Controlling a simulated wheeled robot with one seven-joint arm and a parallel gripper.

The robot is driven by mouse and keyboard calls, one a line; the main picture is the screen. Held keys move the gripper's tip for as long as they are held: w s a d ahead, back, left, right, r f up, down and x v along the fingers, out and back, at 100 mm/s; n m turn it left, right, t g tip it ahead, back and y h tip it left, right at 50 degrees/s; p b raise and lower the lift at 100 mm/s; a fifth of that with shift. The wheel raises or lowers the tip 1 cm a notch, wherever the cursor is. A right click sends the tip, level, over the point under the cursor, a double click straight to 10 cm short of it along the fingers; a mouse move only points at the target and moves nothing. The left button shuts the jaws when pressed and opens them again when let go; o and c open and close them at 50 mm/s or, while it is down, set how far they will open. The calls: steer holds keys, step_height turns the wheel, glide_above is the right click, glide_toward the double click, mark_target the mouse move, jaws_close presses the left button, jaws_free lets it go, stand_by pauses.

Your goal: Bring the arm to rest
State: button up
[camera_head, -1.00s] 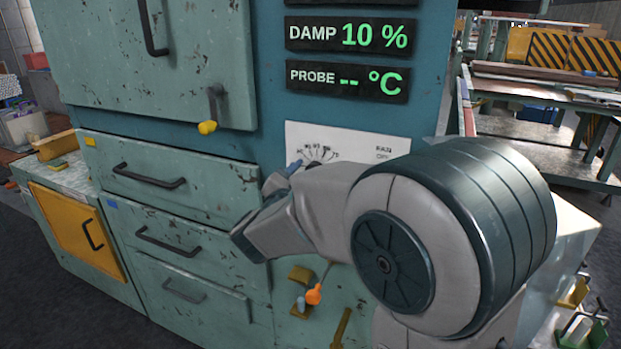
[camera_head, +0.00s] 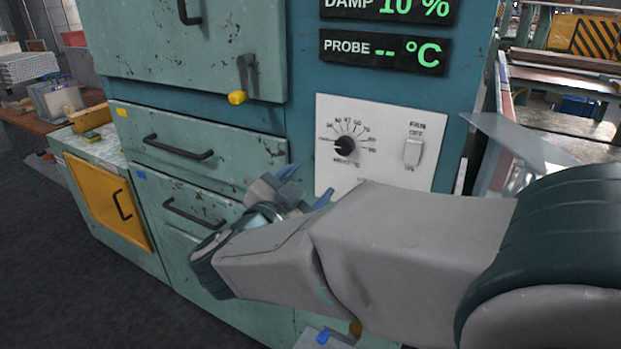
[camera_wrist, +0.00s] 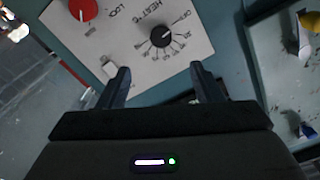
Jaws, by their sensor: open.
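My arm reaches across the lower right of the head view, bent in front of the teal cabinet (camera_head: 305,60). My gripper (camera_head: 306,186) has its two blue fingertips apart, below and left of the white control panel (camera_head: 375,112). In the wrist view my gripper (camera_wrist: 162,84) is open with nothing between its fingers. The panel's black dial (camera_wrist: 161,37) shows beyond and between the fingertips. A pale switch (camera_wrist: 109,67) is near the left finger. I cannot tell whether either finger touches the panel.
Drawers with dark handles (camera_head: 178,147) lie left of my gripper. A yellow-tipped latch (camera_head: 238,97) hangs on the door above. A clear pane (camera_head: 522,140) juts out right of the panel. A red knob (camera_wrist: 83,9) is at the wrist view's top. Grey floor (camera_head: 60,240) is open at left.

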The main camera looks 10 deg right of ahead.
steer(key=w+a+n+t+y, duration=0.2)
steer(key=w+a+n+y, duration=0.15)
steer(key=n+y, duration=0.5)
steer(key=s+f+n+g+y, duration=0.3)
steer(key=f+g+y, duration=0.2)
steer(key=f, duration=0.1)
steer(key=s+d+f+g+h, duration=0.1)
steer(key=s+d+f+g, duration=0.3)
steer(key=s+d, duration=0.2)
steer(key=s+d+f+n+g+h, duration=0.1)
steer(key=s+d+f+g, duration=0.3)
steer(key=s, duration=0.6)
steer(key=shift+s+d+f+g+h, duration=0.25)
steer(key=shift+d+f+h, duration=0.25)
steer(key=shift+d, duration=0.65)
